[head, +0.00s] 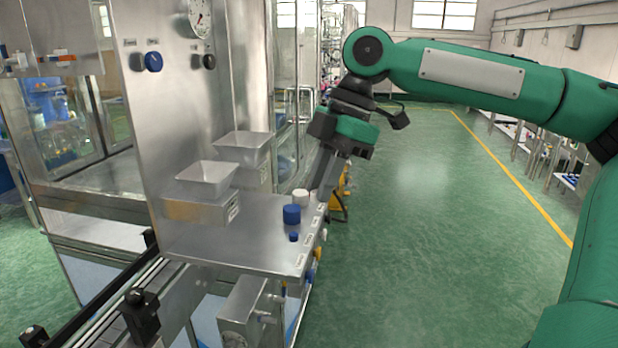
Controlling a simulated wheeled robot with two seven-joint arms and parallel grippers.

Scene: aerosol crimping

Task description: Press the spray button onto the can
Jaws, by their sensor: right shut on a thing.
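My right gripper (321,192) points down at the right edge of a steel shelf (262,248). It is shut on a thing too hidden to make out. A white cylinder (300,197) stands just left of the fingers; I cannot tell whether they touch it. A larger blue cylinder (292,215) stands on the shelf in front of the white one. A small blue piece (294,237) stands nearer the front. I cannot tell which of these pieces is the spray button or the can. My left gripper is not in view.
Two pale trays, one nearer (206,177) and one farther (242,148), sit on blocks at the shelf's left. A steel panel (185,100) with a gauge (200,18) rises behind. A conveyor rail (110,295) runs along the lower left. Open green floor (420,230) lies right.

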